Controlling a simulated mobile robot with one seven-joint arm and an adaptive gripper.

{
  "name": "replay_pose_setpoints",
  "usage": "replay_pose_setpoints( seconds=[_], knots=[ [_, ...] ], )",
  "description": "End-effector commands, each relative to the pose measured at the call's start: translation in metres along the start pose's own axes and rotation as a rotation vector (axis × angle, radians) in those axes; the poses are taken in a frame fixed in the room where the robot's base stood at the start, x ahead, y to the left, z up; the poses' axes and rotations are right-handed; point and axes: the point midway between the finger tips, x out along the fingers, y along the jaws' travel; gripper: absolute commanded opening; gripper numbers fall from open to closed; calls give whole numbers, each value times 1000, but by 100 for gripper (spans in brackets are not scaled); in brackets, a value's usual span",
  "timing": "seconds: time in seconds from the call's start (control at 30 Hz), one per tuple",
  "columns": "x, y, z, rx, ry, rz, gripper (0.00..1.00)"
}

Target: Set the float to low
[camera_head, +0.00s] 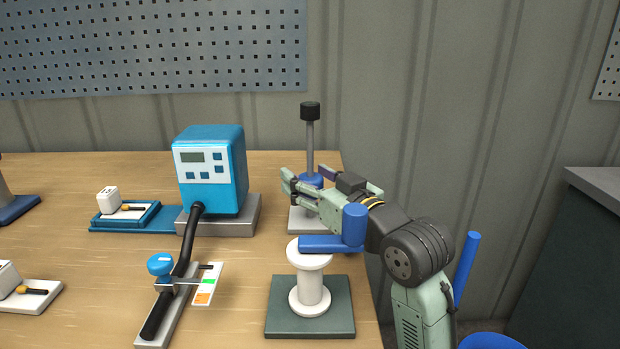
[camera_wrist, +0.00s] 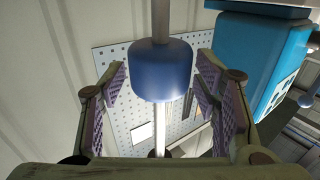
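The float is a blue cylinder (camera_head: 312,180) on an upright grey rod (camera_head: 310,145) with a black cap (camera_head: 310,111). It sits low on the rod in the head view, partly hidden by my gripper. My gripper (camera_head: 306,175) reaches in from the right, level with the float. In the wrist view the float (camera_wrist: 160,75) shows between the two spread fingers, with a gap on each side. The fingers are open and do not appear to touch it. The rod's pale base (camera_head: 299,222) is partly hidden behind my gripper.
A blue dosing unit (camera_head: 210,170) stands left of the rod. A white spool-shaped stand with a blue lever (camera_head: 325,244) on a dark plate (camera_head: 309,325) is in front, close to my arm. A black hose and blue-knobbed valve (camera_head: 160,264) lie front left.

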Motion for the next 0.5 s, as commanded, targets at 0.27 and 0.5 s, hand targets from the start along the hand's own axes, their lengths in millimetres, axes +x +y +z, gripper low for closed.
replay_pose_setpoints(
  seconds=[0.27,0.5],
  knots=[
    [0,0,0,0,0,0,59],
    [-24,1,0,1,2,4,59]
  ],
)
